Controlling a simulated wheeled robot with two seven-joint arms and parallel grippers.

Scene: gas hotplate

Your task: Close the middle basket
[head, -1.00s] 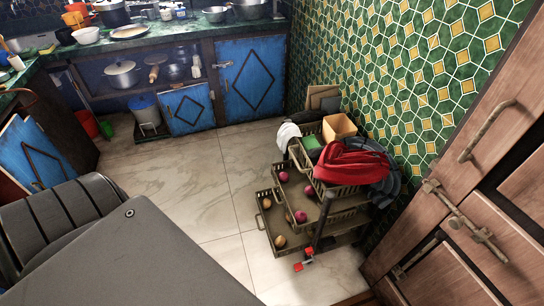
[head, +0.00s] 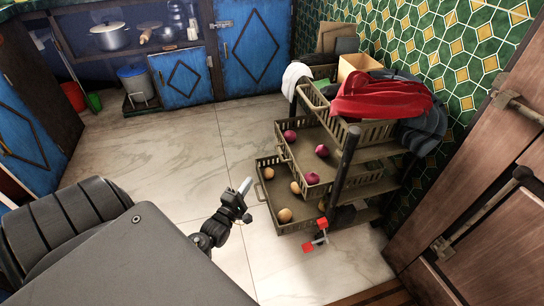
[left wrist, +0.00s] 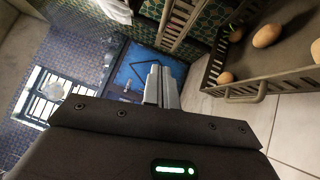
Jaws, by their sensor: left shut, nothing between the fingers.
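The three-tier basket rack stands by the tiled wall in the head view. The middle basket (head: 322,180) is pulled out to the left and holds several red onions (head: 321,151). The bottom basket (head: 285,228) is also pulled out, below it, with several potatoes (head: 285,215). The top basket (head: 375,132) carries a red cloth. My left gripper (head: 245,186) is shut and empty, just left of the bottom basket's front and apart from it. In the left wrist view its fingers (left wrist: 162,87) are together, with a basket of potatoes (left wrist: 240,88) to the right. My right gripper is not seen.
A caster with red parts (head: 320,233) stands at the rack's near leg. A wooden door (head: 470,215) is close on the right. Blue cabinets (head: 252,50) line the back. The tiled floor (head: 170,160) left of the rack is clear.

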